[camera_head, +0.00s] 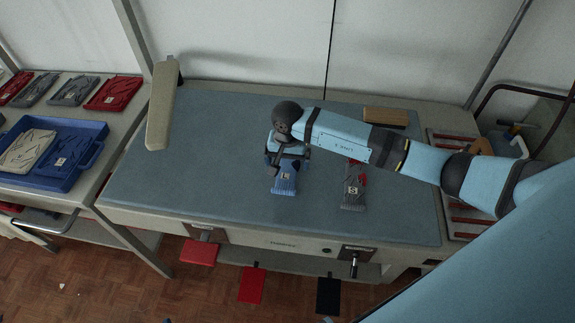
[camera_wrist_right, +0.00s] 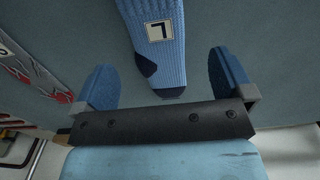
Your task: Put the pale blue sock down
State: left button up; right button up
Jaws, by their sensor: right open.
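The pale blue sock (camera_head: 284,182) lies on the blue-grey mat (camera_head: 220,180) in the middle of the table. In the right wrist view the sock (camera_wrist_right: 170,65) is ribbed, with dark patches and a white label bearing an L-like mark. My right gripper (camera_head: 286,158) is over the far end of the sock and hides part of it. In the wrist view its two blue fingers stand wide apart, one on each side of the sock, with a gap to both sides. My left gripper is not in view.
A grey and red sock (camera_head: 353,192) labelled S lies to the right. A tan block (camera_head: 385,116) is at the back. A blue tray (camera_head: 60,150) with folded items stands on the left table. A beige lamp-like panel (camera_head: 161,105) rises at the mat's left. The mat's left part is clear.

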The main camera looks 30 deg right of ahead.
aim_at(288, 171)
notch_tip(288, 171, up, 10)
jog(key=b, duration=0.1)
jog(key=shift+f, duration=0.25)
dwell(0.4)
